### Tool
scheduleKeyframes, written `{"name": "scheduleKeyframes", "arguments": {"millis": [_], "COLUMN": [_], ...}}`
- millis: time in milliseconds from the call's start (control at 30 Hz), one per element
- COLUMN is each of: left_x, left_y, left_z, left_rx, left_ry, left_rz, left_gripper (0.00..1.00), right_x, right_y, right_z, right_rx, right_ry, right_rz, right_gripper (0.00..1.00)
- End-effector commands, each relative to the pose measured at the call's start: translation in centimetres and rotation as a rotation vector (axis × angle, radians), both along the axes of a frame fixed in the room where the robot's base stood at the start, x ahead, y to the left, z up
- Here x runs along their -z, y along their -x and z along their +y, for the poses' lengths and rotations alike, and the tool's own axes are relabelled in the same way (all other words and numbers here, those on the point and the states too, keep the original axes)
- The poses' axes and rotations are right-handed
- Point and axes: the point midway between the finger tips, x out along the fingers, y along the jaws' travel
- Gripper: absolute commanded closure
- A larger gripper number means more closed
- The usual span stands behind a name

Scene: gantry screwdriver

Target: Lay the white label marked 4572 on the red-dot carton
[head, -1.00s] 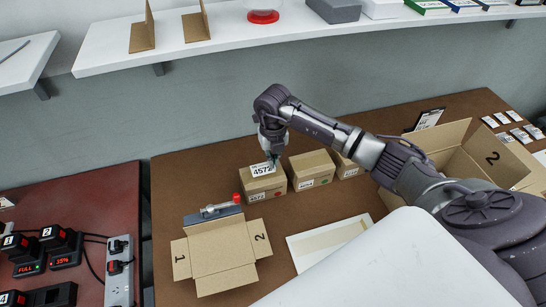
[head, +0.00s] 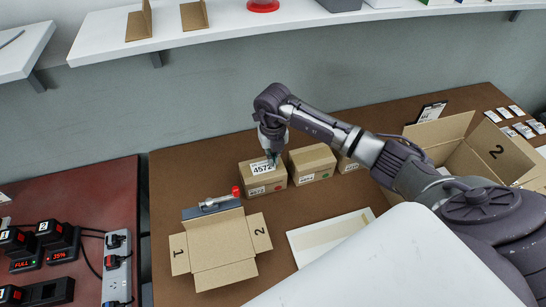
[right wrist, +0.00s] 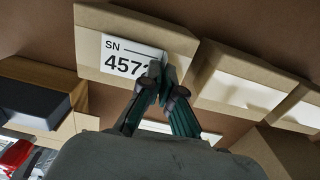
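The white label marked 4572 (head: 262,168) is at the top of the leftmost small carton (head: 256,181), which has a red dot on its front. In the right wrist view the label (right wrist: 125,62) appears flat against the carton's top face (right wrist: 88,40); I cannot tell whether a small gap is left. My right gripper (head: 272,160) is over this carton. In the right wrist view its fingertips (right wrist: 158,78) are close together at the label's right edge, pinching it. My left gripper is not in view.
A second small carton (head: 312,162) with a green dot stands just right, and another stands partly behind my arm. An open flat box (head: 222,248) lies in front. A large open carton (head: 440,133) is at the right. A shelf (head: 300,28) runs above.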

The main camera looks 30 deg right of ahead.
Motion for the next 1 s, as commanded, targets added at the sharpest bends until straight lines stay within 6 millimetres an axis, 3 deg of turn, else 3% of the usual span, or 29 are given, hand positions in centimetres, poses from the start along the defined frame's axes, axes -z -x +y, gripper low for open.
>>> {"name": "scheduleKeyframes", "arguments": {"millis": [467,667,1000], "left_x": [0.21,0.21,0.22], "left_y": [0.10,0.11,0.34], "left_z": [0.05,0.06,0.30], "left_rx": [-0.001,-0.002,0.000], "left_ry": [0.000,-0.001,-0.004], "left_rz": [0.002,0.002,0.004], "left_gripper": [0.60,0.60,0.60], "right_x": [0.24,0.23,0.03], "right_y": [-0.01,-0.01,-0.03], "right_z": [-0.02,-0.02,-0.03], "right_rx": [0.000,0.000,0.000], "right_ry": [0.000,0.000,0.000], "right_rz": [0.000,0.000,-0.001], "right_gripper": [1.00,0.67,0.65]}}
